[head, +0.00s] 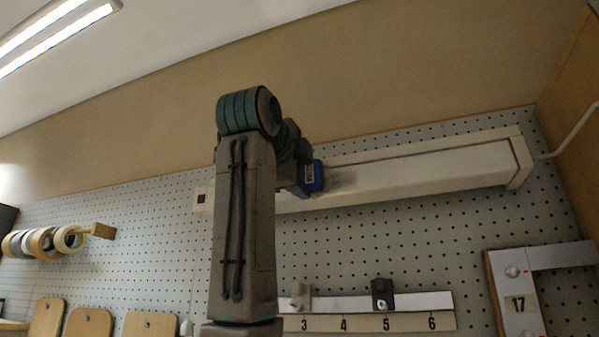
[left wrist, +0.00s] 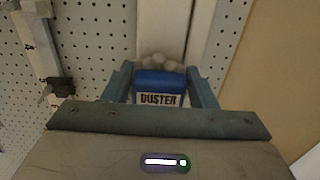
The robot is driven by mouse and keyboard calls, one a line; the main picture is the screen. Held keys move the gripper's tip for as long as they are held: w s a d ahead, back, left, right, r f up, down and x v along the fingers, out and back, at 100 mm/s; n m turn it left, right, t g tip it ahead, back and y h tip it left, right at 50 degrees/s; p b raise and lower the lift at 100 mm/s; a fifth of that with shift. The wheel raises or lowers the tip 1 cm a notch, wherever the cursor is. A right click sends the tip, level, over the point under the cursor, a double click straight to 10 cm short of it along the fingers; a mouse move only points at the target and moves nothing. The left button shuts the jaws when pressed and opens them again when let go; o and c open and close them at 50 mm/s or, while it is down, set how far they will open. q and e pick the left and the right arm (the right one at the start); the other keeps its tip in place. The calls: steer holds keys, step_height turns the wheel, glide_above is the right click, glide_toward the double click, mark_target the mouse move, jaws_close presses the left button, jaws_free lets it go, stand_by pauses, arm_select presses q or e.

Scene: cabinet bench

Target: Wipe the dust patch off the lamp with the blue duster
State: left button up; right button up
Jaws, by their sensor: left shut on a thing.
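The lamp (head: 430,172) is a long white box fixed high on the pegboard, and it also shows beyond the fingers in the left wrist view (left wrist: 163,22). My left arm hides part of the lamp. My right gripper is not seen.
A numbered rail (head: 365,322) with hooks is on the pegboard below the lamp. Tape rolls (head: 42,243) hang on a peg at the left. A wooden-edged panel (head: 530,285) is at the lower right. The wall right of my arm below the lamp is mostly clear.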

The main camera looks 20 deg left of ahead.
mark_target(348, 179)
arm_select(q)
steer(key=shift+w, duration=0.6)
steer(key=shift+d, duration=0.1)
steer(key=shift+s+d, duration=0.2)
steer(key=shift+d, duration=1.8)
steer(key=shift+w+d, duration=0.15)
steer(key=shift+d, duration=1.65)
steer(key=shift+a+b, duration=0.4)
steer(key=shift+a, duration=2.55)
steer(key=shift+w+a, duration=0.1)
steer(key=shift+a, duration=0.9)
steer(key=shift+b, duration=0.3)
